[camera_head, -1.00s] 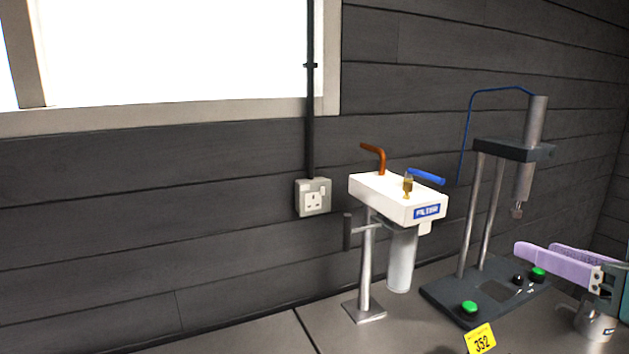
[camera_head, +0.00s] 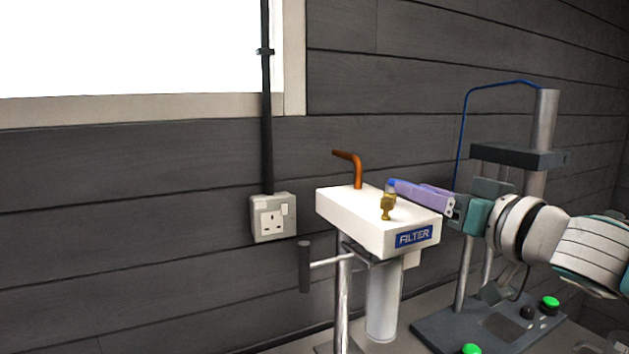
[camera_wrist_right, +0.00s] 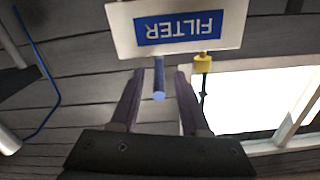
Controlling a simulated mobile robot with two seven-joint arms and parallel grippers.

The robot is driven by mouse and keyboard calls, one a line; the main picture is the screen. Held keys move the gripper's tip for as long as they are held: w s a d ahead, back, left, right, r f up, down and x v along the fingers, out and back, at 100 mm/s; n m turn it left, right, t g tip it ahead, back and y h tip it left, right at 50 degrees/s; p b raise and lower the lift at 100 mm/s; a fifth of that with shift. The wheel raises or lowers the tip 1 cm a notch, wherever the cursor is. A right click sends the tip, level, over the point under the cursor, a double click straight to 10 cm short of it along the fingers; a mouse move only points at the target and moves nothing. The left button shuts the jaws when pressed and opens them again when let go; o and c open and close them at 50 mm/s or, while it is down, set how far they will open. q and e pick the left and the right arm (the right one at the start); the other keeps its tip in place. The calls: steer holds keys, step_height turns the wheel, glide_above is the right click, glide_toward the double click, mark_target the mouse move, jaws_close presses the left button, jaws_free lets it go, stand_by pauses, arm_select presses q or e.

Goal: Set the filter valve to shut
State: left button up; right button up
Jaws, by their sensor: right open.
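The filter unit is a white box (camera_head: 378,221) with a blue FILTER label, on a metal stand. Its valve has a brass body (camera_head: 387,206) on top and a blue lever (camera_head: 391,183), mostly hidden behind my gripper in the head view. In the right wrist view the blue lever (camera_wrist_right: 159,80) shows end-on between my two purple fingers, with the label upside down above. My right gripper (camera_head: 405,188) comes from the right at lever height. It is open, with a finger on each side of the lever and gaps between. My left gripper is not in view.
A copper pipe (camera_head: 354,168) rises from the back of the white box. A grey press stand (camera_head: 535,158) with green buttons stands close behind and below my right arm. A wall socket (camera_head: 272,218) is at left. The space above the box is free.

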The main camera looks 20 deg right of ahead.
steer(key=shift+w+a, duration=0.1)
steer(key=shift+w, duration=1.15)
jaws_close()
stand_by(0.6)
